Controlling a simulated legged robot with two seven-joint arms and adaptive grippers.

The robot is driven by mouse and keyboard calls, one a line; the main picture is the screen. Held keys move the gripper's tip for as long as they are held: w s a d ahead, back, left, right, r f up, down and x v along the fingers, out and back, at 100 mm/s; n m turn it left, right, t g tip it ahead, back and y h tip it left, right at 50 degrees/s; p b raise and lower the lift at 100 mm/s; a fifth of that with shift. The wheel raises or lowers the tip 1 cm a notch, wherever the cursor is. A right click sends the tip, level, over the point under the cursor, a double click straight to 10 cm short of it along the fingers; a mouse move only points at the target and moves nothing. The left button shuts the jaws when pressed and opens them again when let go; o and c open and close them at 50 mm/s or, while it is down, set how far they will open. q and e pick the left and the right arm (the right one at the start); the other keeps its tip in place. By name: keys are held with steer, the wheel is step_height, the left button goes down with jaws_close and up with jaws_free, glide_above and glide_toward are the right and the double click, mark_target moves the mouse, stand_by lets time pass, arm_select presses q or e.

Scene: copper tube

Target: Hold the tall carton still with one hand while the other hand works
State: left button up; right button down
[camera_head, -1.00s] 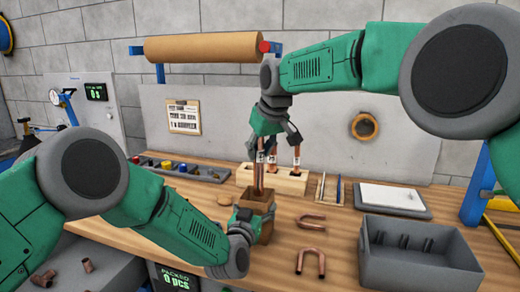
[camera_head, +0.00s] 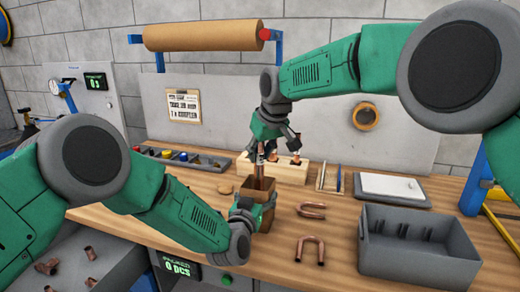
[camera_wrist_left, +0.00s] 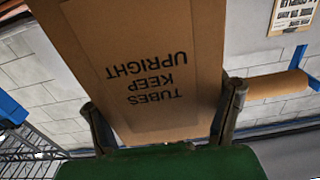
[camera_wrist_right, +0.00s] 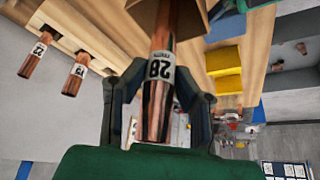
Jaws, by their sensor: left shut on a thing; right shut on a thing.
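The tall brown carton (camera_head: 264,216) stands upright and open-topped on the workbench. My left gripper (camera_head: 250,208) is shut around its sides; the left wrist view shows the fingers on both sides of the carton (camera_wrist_left: 145,60), with upside-down "TUBES KEEP UPRIGHT" print. My right gripper (camera_head: 267,150) is above the carton, shut on a copper tube (camera_head: 258,172). In the right wrist view this tube (camera_wrist_right: 155,115) bears a label "28". Its lower end goes into the carton's mouth; how deep is hidden.
A wooden rack (camera_head: 290,172) with more copper tubes stands behind the carton. Two U-shaped tubes (camera_head: 310,243) lie to its right, near a grey bin (camera_head: 415,262).

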mark_target(262, 167)
steer(key=shift+a+f, duration=0.15)
steer(key=shift+f, duration=2.55)
steer(key=shift+w+d, duration=0.25)
steer(key=shift+d, duration=0.3)
steer(key=shift+w+d, duration=0.25)
steer(key=shift+d, duration=0.3)
steer(key=c, duration=1.2)
jaws_free()
